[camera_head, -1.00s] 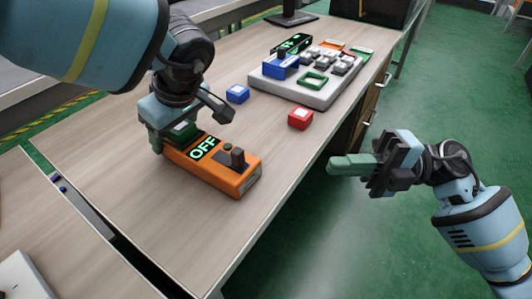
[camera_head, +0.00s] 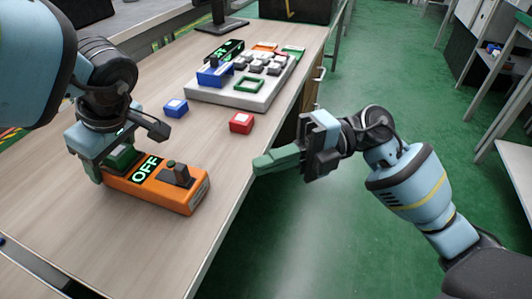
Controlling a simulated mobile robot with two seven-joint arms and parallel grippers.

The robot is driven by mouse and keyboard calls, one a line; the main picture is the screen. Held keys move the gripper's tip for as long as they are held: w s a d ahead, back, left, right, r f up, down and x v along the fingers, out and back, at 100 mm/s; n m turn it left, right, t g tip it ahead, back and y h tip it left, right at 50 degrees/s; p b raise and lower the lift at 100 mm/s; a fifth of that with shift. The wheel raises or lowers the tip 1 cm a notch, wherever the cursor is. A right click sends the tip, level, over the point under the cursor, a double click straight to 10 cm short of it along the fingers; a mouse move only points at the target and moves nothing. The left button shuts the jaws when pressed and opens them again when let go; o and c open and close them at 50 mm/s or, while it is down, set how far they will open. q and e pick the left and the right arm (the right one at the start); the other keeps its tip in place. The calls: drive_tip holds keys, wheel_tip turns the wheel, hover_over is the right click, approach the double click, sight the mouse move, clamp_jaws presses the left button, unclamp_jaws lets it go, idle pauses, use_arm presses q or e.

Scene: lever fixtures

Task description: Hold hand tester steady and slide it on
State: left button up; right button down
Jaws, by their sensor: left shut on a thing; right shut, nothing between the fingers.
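The hand tester is an orange box (camera_head: 185,199) lying on the table, with a lit green "OFF" display and a dark slide knob (camera_head: 179,174) on top near its right end. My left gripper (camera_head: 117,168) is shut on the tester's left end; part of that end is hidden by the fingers. My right gripper (camera_head: 272,162) is shut and empty, beyond the table's right edge with its green fingertips pointing left at the table. It is apart from the tester, to its upper right.
A red block (camera_head: 241,123) and a blue block (camera_head: 176,108) sit on the table behind the tester. A grey keyed panel (camera_head: 235,97) with a blue piece and a green frame stands farther back. The wooden table (camera_head: 130,240) is clear in front of the tester.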

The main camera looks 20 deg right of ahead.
sight(191, 173)
drive_tip(key=a, duration=0.6)
drive_tip(key=shift+w+a, duration=0.1)
drive_tip(key=shift+a, duration=0.05)
drive_tip(key=shift+w+a, duration=0.75)
drive_tip(key=shift+w, duration=0.1)
drive_tip(key=shift+w+a, duration=0.45)
drive_tip(key=w+a, duration=0.2)
drive_tip(key=w, duration=0.1)
drive_tip(key=shift+a, duration=0.4)
use_arm(q)
drive_tip(key=shift+s+d+f, duration=0.1)
use_arm(e)
drive_tip(key=shift+a, duration=0.1)
